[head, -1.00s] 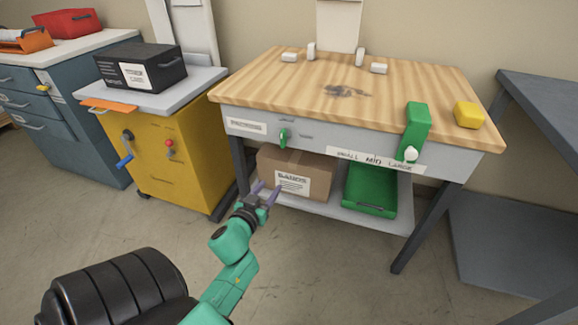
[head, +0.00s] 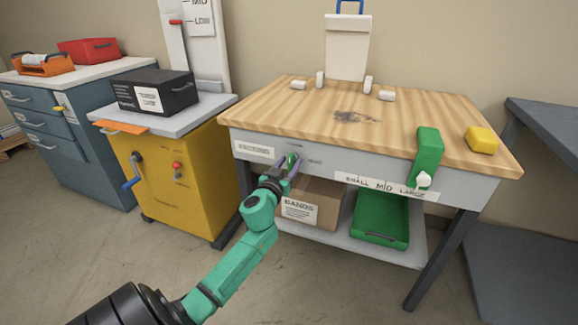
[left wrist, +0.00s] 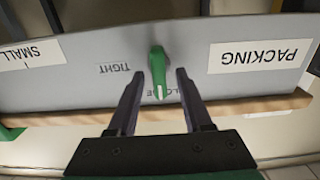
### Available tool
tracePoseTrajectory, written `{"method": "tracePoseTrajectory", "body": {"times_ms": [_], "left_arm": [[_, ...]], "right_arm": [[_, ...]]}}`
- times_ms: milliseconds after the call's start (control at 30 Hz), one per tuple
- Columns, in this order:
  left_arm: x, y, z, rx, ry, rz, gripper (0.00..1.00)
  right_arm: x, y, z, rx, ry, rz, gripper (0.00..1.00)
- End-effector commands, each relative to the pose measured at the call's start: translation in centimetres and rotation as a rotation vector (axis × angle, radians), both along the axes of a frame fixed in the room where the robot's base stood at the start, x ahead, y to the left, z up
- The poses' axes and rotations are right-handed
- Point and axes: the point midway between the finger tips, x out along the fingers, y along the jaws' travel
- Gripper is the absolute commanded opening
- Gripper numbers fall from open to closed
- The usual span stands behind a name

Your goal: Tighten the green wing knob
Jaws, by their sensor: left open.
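The green wing knob (head: 292,160) sits on the grey front panel of the wooden-topped bench (head: 415,110), left of centre. My left gripper (head: 288,172) is open in front of it. In the left wrist view, which shows the panel upside down, the green wing knob (left wrist: 157,68) lies between the fingertips of my left gripper (left wrist: 159,82), with a gap on each side. Its white-marked end points toward a partly covered word starting "LO". The word TIGHT (left wrist: 114,68) stands beside it. My right gripper is out of view.
A green slider (head: 428,155) with a white knob hangs on the panel at right. Below, a cardboard box (head: 320,203) and a green tray (head: 381,238) sit on the shelf. A yellow cabinet (head: 190,165) stands to the left. The floor in front is clear.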

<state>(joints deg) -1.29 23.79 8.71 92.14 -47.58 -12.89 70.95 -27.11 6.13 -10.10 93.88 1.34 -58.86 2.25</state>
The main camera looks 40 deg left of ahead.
Motion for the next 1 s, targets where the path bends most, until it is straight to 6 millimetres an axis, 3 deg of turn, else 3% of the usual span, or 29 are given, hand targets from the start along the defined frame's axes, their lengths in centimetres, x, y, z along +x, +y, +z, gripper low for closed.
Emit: {"method": "tracePoseTrajectory", "body": {"times_ms": [133, 167, 200, 300, 733, 1000], "left_arm": [[-0.02, -0.04, -0.01, 0.000, 0.000, -0.001, 0.50], [-0.02, -0.05, -0.01, 0.000, 0.000, -0.001, 0.46], [-0.02, -0.05, -0.01, 0.000, 0.000, -0.001, 0.31], [-0.03, -0.05, -0.02, 0.000, 0.000, -0.001, 0.00], [-0.04, -0.10, 0.00, 0.032, 0.011, -0.001, 0.00], [0.00, -0.20, 0.01, 0.165, 0.057, -0.001, 0.00]], "right_arm": [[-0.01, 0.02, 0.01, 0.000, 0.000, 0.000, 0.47], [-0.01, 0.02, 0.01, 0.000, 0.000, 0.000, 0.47], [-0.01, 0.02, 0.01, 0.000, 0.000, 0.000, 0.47], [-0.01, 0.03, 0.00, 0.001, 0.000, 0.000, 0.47], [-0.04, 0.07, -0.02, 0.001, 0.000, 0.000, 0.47], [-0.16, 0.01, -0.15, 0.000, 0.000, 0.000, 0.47]]}}
